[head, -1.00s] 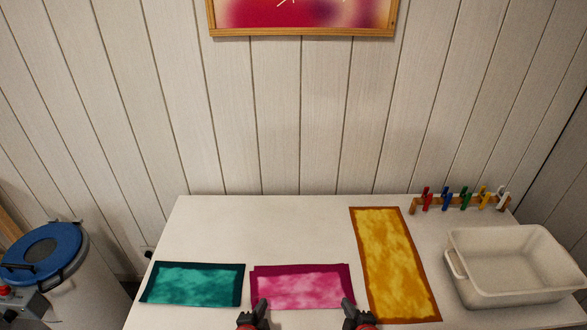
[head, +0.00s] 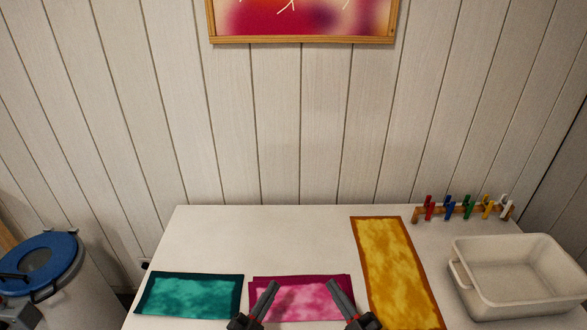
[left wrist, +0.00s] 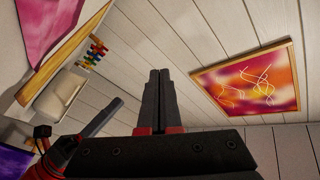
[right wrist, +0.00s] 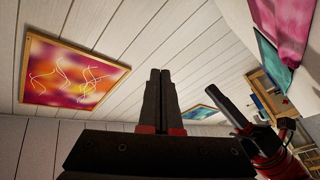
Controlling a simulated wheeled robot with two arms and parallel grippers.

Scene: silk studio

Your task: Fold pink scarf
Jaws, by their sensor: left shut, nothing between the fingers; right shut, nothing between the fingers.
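The pink scarf (head: 305,298) lies on the table in the head view, between a teal scarf and a yellow scarf. It is a compact rectangle with a darker magenta border, and its layers look slightly offset at the left edge. My left gripper (head: 271,287) and my right gripper (head: 335,286) appear in front of its near part and hide some of it. Both are shut and empty, pointing up and away. In the left wrist view the left fingers (left wrist: 158,75) are together; in the right wrist view the right fingers (right wrist: 160,75) are together too.
The teal scarf (head: 190,295) lies to the left and the long yellow scarf (head: 388,262) to the right. A white basin (head: 462,283) stands at the right, with a rack of coloured clips (head: 465,211) behind it.

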